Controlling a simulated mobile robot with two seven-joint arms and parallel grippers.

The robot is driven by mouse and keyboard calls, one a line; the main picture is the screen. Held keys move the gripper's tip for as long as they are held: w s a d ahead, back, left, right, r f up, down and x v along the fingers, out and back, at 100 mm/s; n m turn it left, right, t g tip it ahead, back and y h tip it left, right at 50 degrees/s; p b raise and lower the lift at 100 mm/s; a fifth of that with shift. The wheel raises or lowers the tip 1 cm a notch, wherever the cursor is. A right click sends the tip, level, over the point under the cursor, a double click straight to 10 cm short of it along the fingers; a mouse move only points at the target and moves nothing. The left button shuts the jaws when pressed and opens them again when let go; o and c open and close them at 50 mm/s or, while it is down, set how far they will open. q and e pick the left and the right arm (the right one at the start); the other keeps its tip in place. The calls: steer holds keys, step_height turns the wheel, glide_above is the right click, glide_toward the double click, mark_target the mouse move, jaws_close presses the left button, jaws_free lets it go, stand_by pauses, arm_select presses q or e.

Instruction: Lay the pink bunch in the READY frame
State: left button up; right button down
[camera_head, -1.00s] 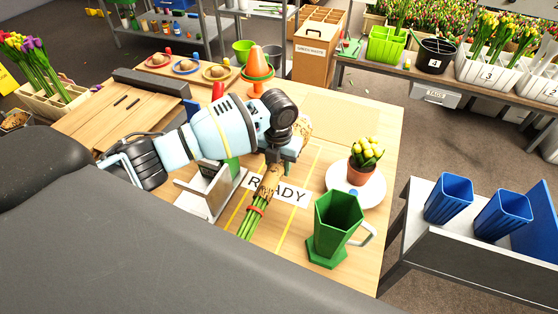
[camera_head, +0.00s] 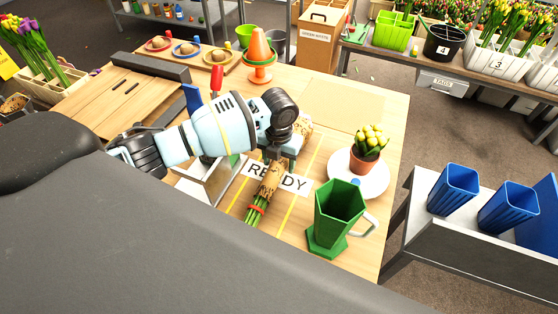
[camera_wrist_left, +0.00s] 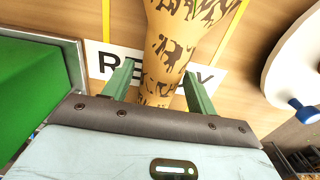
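A bunch in brown-patterned paper (camera_head: 270,181), with green stems and a red band, lies across the READY sign (camera_head: 296,183), between two yellow lines (camera_head: 289,212). Its flower heads are hidden behind my left gripper, so I cannot see their colour. My left gripper (camera_head: 272,157) is just above the wrap. In the left wrist view its green fingers (camera_wrist_left: 160,88) stand on either side of the wrap (camera_wrist_left: 172,50), with a visible gap at the left finger. It is open around the bunch. My right gripper is not in view.
A green jug (camera_head: 337,215) and a white plate (camera_head: 370,184) with a potted yellow plant (camera_head: 366,150) stand right of the frame. A grey-and-green stand (camera_head: 215,182) is close on the left. An orange cone (camera_head: 260,50) stands behind. The board area behind the plant is clear.

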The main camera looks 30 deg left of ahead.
arm_select(q)
steer(key=shift+r, duration=3.95)
steer(key=shift+s+f, duration=0.1)
